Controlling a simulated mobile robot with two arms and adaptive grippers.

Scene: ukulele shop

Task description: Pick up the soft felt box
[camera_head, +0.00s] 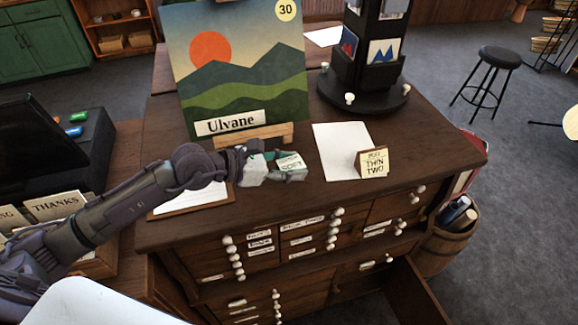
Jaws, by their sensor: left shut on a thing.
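The soft felt box (289,160) is a small pale box with dark lettering on its label, over the top of the wooden drawer cabinet (440,155). My left arm reaches in from the left, and my left gripper (284,168) is shut on the box. The gripper's fingers hide part of the box. I cannot tell whether the box touches the cabinet top. My right gripper is not in view.
A landscape picture marked "Ulvane" (240,75) stands on a wooden ledge behind the gripper. A white sheet (336,150) and small note card (374,163) are to the right. A dark display stand (365,93) is behind them. An open drawer (412,295) juts out below.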

